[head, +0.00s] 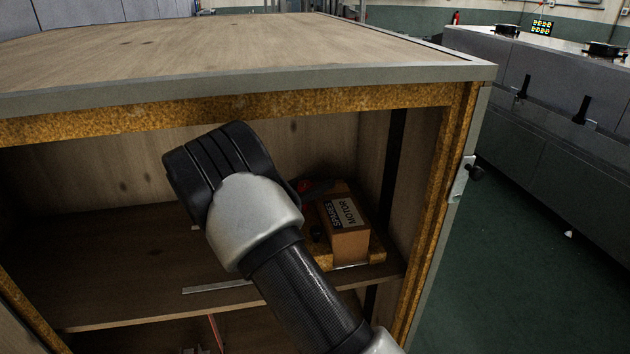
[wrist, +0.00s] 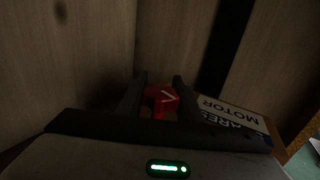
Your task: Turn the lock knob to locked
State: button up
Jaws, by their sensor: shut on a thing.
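The red lock knob (wrist: 160,100) shows in the wrist view with a white mark on its face. My gripper (wrist: 158,82) has one dark finger on each side of it and is shut on it. In the head view a small bit of red (head: 304,186) shows beside the dark end of my arm, inside the open cabinet. My arm hides most of the knob and fingers there. What the knob is mounted on, and any locked or unlocked labels, cannot be made out.
A brown box marked SPARES MOTOR (head: 348,241) stands close to the right of my gripper, also in the wrist view (wrist: 232,112). The cabinet's wooden top (head: 230,45) lies above my arm, its shelf (head: 120,270) below. The shelf's left part is mostly clear.

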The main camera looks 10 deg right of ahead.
jog(key=m+g, duration=0.1)
jog(key=g, duration=0.1)
jog(key=s+m+g+h, duration=0.1)
jog(key=m+g, duration=0.1)
jog(key=g, duration=0.1)
jog(key=m+g+h+b, duration=0.1)
jog(key=m+g, duration=0.1)
jog(key=g, duration=0.1)
jog(key=shift+s+d+f, duration=0.2)
jog(key=shift+s+d, duration=0.05)
jog(key=shift+s, duration=0.1)
jog(key=shift+s+r+m+g+b, duration=0.1)
jog(key=shift+s+m+g+b, duration=0.15)
jog(key=shift+m+g, duration=0.45)
jog(key=shift+s+f+m+g+b, duration=0.1)
jog(key=shift+m+g+b, duration=0.3)
jog(key=shift+g, duration=0.5)
jog(key=shift+s+r+m+g+b, duration=0.1)
jog(key=shift+s+m+g+b, duration=0.1)
jog(key=shift+m+g, duration=0.5)
jog(key=shift+r+g, duration=0.1)
jog(key=shift+g, duration=0.3)
jog(key=o, duration=1)
jog(key=shift+o, duration=0.2)
jog(key=shift+a, duration=0.1)
notch_tip(320, 180, up, 10)
jog(key=p, duration=0.1)
